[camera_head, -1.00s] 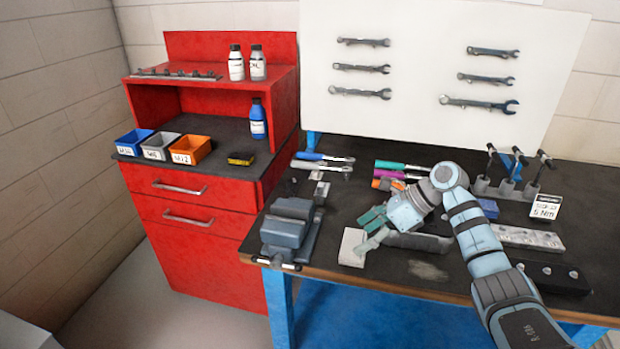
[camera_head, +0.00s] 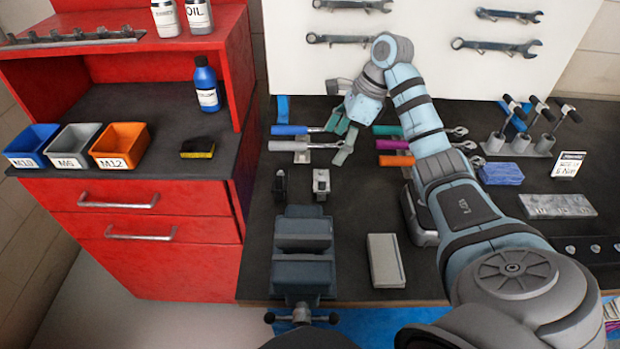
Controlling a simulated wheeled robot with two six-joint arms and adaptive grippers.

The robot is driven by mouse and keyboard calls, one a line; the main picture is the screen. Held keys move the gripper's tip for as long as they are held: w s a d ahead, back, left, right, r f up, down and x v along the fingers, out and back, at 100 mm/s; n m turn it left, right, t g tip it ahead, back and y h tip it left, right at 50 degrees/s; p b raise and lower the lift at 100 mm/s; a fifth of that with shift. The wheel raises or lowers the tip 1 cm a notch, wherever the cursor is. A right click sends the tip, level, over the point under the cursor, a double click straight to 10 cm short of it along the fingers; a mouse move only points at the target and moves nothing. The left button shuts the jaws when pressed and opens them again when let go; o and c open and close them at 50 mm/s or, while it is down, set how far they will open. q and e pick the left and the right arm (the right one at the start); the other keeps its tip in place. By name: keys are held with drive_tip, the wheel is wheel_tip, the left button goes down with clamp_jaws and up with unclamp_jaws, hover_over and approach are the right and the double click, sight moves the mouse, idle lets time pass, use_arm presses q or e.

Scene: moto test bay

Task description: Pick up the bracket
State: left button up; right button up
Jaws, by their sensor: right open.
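No part is clearly marked as the bracket. A small silver metal piece (camera_head: 321,184) that could be it stands on the dark bench top behind the vise, with a small black piece (camera_head: 280,185) to its left. My left gripper is not in view.
A dark vise (camera_head: 303,240) sits at the bench's front left. A pale flat block (camera_head: 386,260) lies right of it. Several wrenches hang on the white board behind. A blue block (camera_head: 500,174) and a grey drilled plate (camera_head: 556,205) lie right of my arm.

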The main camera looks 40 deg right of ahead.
sight(321, 178)
drive_tip(key=f+b, duration=0.1)
drive_tip(key=s+a+f+b, duration=0.1)
drive_tip(key=f, duration=0.1)
drive_tip(key=f+b, duration=0.1)
drive_tip(key=f, duration=0.1)
drive_tip(key=shift+s+a+b, duration=0.3)
drive_tip(key=shift+a+b, duration=0.1)
drive_tip(key=shift+w+a+f+b, duration=0.25)
drive_tip(key=shift+w+a+f, duration=0.1)
drive_tip(key=shift+f, duration=0.25)
drive_tip(key=shift+w+a+f+b, duration=0.2)
drive_tip(key=shift+w+f, duration=0.15)
drive_tip(key=shift+f, duration=0.25)
drive_tip(key=x, duration=0.3)
drive_tip(key=shift+w, duration=0.2)
drive_tip(key=shift+s, duration=0.1)
drive_tip(key=shift+s+r, duration=0.1)
drive_tip(key=shift+s, duration=0.05)
drive_tip(key=shift+s+r, duration=0.1)
drive_tip(key=shift+c, duration=1)
drive_tip(key=c, duration=0.3)
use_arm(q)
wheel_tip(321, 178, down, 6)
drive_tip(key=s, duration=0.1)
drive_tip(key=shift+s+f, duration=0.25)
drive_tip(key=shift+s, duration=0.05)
use_arm(e)
drive_tip(key=c, duration=0.9)
